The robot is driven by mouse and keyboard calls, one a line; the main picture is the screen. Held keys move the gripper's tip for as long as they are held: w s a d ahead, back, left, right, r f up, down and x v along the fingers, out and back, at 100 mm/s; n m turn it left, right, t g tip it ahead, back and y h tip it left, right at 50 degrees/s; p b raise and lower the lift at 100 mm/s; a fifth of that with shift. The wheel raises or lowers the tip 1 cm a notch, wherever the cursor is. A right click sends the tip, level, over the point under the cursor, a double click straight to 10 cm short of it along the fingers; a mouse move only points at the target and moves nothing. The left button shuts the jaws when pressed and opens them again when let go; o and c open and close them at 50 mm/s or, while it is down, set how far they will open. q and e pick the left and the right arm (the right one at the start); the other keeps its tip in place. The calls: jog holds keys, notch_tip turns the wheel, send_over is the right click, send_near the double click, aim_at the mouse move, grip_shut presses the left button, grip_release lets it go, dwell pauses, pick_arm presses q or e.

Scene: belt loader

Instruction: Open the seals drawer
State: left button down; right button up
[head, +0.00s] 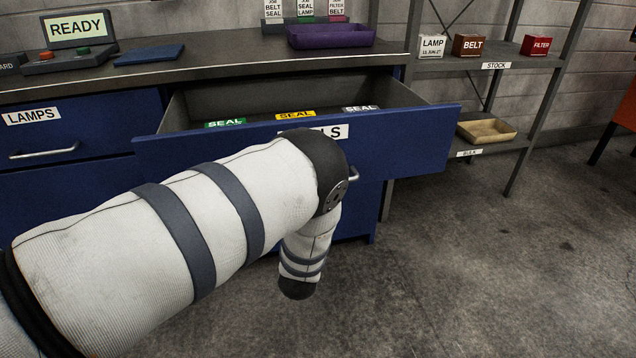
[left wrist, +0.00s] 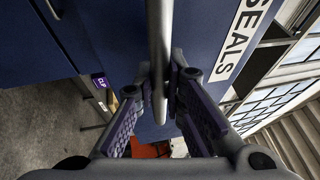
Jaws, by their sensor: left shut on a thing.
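The blue seals drawer (head: 410,148) is pulled out from under the bench in the head view. Its label is partly hidden behind my left arm, but reads SEALS in the left wrist view (left wrist: 238,42). Three seal items show inside: green (head: 225,122), yellow (head: 296,115) and white (head: 360,108). The end of the drawer's metal handle (head: 354,174) shows beside my arm. In the left wrist view my left gripper (left wrist: 160,84) is shut around the handle bar (left wrist: 159,32). My arm hides this gripper in the head view. My right gripper is in neither view.
The LAMPS drawer (head: 85,132) is closed at the left. A purple tray (head: 330,37) and a blue pad (head: 149,54) lie on the bench top (head: 225,52). A stock rack (head: 545,75) stands to the right. The floor (head: 480,270) in front is clear.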

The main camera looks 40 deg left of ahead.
pick_arm(q)
jog(key=c, duration=1.7)
grip_release()
jog(key=shift+o, duration=0.2)
jog(key=v, duration=1.2)
jog(key=shift+f, duration=0.1)
